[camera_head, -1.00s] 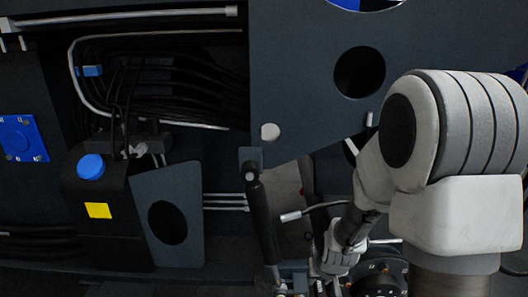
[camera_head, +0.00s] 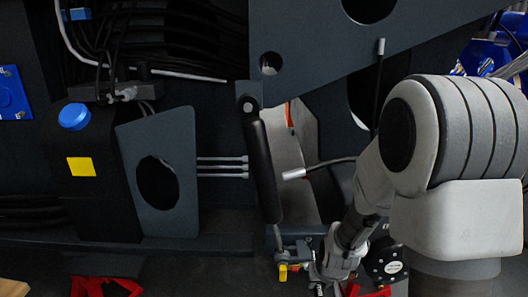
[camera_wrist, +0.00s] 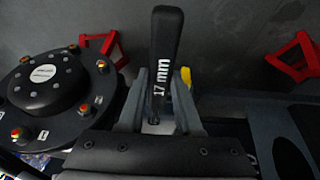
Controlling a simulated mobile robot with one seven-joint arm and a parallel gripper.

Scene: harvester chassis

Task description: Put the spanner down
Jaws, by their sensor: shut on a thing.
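The spanner (camera_wrist: 165,50) shows in the wrist view as a black handle marked "17 mm". It stands upright in the picture between the two grey fingers of my gripper (camera_wrist: 160,100), which is shut on it. The spanner's end towards the gripper body is partly hidden by the fingers. In the head view my gripper is low, right of the middle, below the white wrist, and the spanner cannot be made out there. A dark grey floor surface shows behind the handle, and I cannot tell whether the spanner touches anything.
Red brackets stand at the wrist view's upper left (camera_wrist: 105,45) and right (camera_wrist: 297,58); one also shows low in the head view (camera_head: 105,288). A dark chassis panel (camera_head: 320,50), a black strut (camera_head: 263,170) and a black box with a blue cap (camera_head: 75,117) lie beyond my arm.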

